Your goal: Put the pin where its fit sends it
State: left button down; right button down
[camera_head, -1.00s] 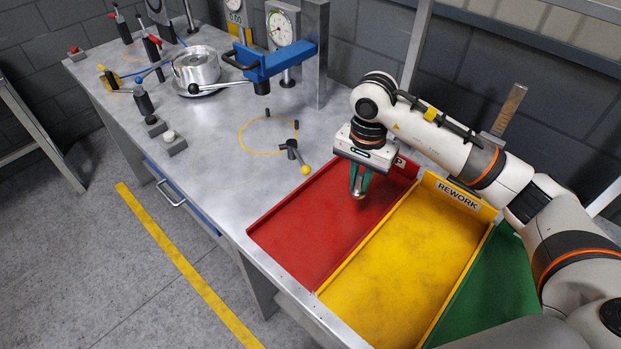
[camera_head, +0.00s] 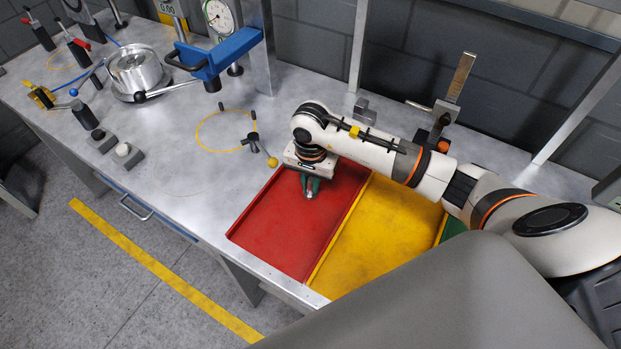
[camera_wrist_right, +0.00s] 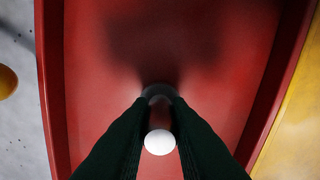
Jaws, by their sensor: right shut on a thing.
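My right gripper (camera_head: 310,190) points down over the back part of the red tray (camera_head: 275,240). It is shut on the pin (camera_wrist_right: 160,142), whose pale round end shows between the dark green fingers in the right wrist view. A darker round part shows at the fingertips there, with the red tray floor (camera_wrist_right: 215,60) behind it. I cannot tell whether the pin touches the floor. The yellow tray (camera_head: 375,240) lies right of the red one. The green tray (camera_head: 453,225) is mostly hidden by my arm. My left gripper is not in view.
A yellow ring (camera_head: 222,148) is marked on the bench, with a yellow-knobbed lever (camera_head: 268,158) beside it. A round silver fixture (camera_head: 137,72) and a blue-armed stand (camera_head: 222,55) with a dial gauge (camera_head: 219,17) stand at the back left. The bench middle is mostly clear.

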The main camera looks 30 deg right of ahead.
aim_at(311, 180)
jog(key=shift+f, duration=0.3)
jog(key=c, duration=1.3)
grip_release()
jog(key=shift+c, duration=0.2)
jog(key=shift+r, duration=0.25)
notch_tip(311, 180, up, 11)
jog(key=b, duration=0.4)
jog(key=shift+f, duration=0.2)
jog(key=shift+r, duration=0.6)
